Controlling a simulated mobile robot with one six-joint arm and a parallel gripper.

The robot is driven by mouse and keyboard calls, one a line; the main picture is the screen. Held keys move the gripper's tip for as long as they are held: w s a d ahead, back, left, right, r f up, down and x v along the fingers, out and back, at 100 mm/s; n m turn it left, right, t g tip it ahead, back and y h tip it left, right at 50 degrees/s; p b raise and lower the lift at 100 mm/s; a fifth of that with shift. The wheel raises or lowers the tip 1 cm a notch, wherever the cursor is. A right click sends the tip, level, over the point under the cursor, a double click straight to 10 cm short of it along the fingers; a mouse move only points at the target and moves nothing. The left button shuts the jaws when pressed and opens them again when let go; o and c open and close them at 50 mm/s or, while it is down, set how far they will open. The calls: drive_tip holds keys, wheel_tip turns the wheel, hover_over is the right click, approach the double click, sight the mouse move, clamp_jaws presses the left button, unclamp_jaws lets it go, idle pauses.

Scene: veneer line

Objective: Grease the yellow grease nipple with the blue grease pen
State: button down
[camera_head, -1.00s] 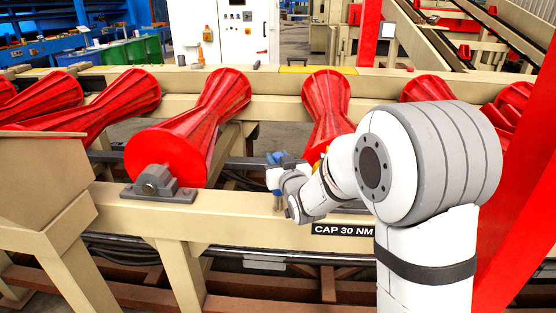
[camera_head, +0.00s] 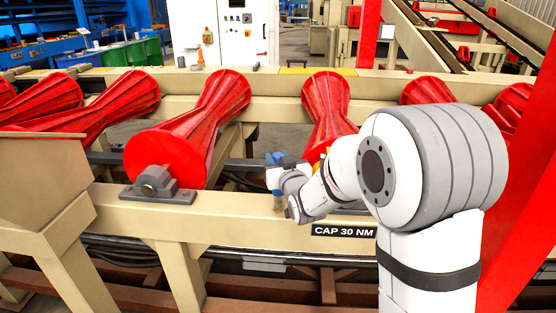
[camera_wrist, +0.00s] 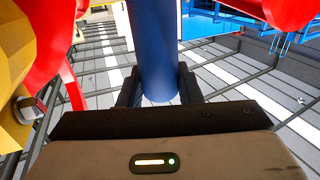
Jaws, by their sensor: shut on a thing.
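The blue grease pen (camera_wrist: 156,45) stands between the dark fingers of my gripper (camera_wrist: 158,88) in the wrist view, and the gripper is shut on it. In the head view the blue pen (camera_head: 273,177) shows small at the end of my arm, in front of the frame beam, partly hidden by my gripper (camera_head: 279,178). At the left edge of the wrist view is a yellow part (camera_wrist: 12,75) with a grey metal hex piece (camera_wrist: 28,108) on it, apart from the pen. Whether this is the yellow grease nipple I cannot tell. The pen's tip is not clear.
Red ribbed rollers (camera_head: 168,150) lie across the beige frame (camera_head: 240,212). A grey bearing block (camera_head: 157,184) sits on the front beam, left of my gripper. A label reading CAP 30 NM (camera_head: 343,230) is below my wrist. A red post (camera_head: 520,190) stands close at right.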

drive_tip(key=shift+f+b, duration=0.25)
drive_tip(key=shift+b, duration=0.05)
drive_tip(key=shift+r, duration=0.5)
idle(0.4)
drive_tip(key=shift+f+b, duration=0.5)
drive_tip(key=shift+b, duration=0.1)
idle(0.5)
drive_tip(key=shift+r, duration=0.7)
idle(0.4)
drive_tip(key=shift+r+p, duration=0.95)
drive_tip(key=shift+r, duration=1.4)
